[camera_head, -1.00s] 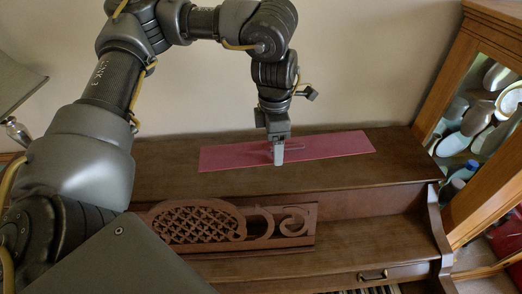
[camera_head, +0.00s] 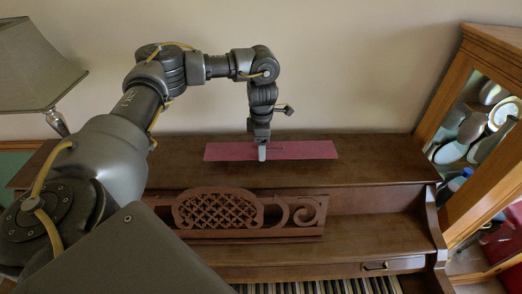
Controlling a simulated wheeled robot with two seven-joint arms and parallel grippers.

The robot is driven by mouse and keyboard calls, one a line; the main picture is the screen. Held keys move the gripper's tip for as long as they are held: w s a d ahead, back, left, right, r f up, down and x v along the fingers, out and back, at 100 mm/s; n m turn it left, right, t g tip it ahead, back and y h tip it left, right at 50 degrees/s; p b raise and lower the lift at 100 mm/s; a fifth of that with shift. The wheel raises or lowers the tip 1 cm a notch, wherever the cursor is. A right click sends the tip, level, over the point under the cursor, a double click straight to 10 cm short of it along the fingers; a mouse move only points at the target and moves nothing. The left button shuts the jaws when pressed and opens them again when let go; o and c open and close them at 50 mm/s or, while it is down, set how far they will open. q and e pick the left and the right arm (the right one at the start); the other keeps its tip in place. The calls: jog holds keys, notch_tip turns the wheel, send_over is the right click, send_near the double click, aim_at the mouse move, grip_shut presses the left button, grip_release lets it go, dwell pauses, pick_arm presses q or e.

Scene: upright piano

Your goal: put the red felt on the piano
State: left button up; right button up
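The red felt (camera_head: 310,150) is a long, thin strip. It lies along the flat top of the brown upright piano (camera_head: 370,173), near the back edge. My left gripper (camera_head: 262,153) points straight down at the felt, a little left of its middle. Its pale fingertips overlap the felt in the picture. I see the fingers edge-on, so I cannot tell whether they are open or pinch the felt. My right gripper is not in view.
A carved music stand (camera_head: 245,212) stands on the piano's front ledge, above the keys (camera_head: 320,287). A lamp (camera_head: 35,65) is at the far left. A glass-fronted wooden cabinet (camera_head: 455,85) with dishes stands to the right. The piano top's right end is clear.

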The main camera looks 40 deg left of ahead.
pick_arm(q)
jog(key=shift+s+a+f, duration=0.1)
jog(key=shift+a+f, duration=0.1)
jog(key=shift+f, duration=0.05)
jog(key=f, duration=0.1)
jog(key=w+f+p, duration=0.1)
jog(key=shift+d+f, duration=0.1)
jog(key=shift+f, duration=0.6)
jog(key=shift+s, duration=0.1)
jog(key=shift+f, duration=0.15)
jog(key=o, duration=0.7)
jog(key=shift+o, duration=1.7)
notch_tip(320, 180, up, 11)
jog(key=shift+r+b, duration=0.1)
jog(key=shift+b, duration=0.4)
jog(key=shift+r, duration=0.6)
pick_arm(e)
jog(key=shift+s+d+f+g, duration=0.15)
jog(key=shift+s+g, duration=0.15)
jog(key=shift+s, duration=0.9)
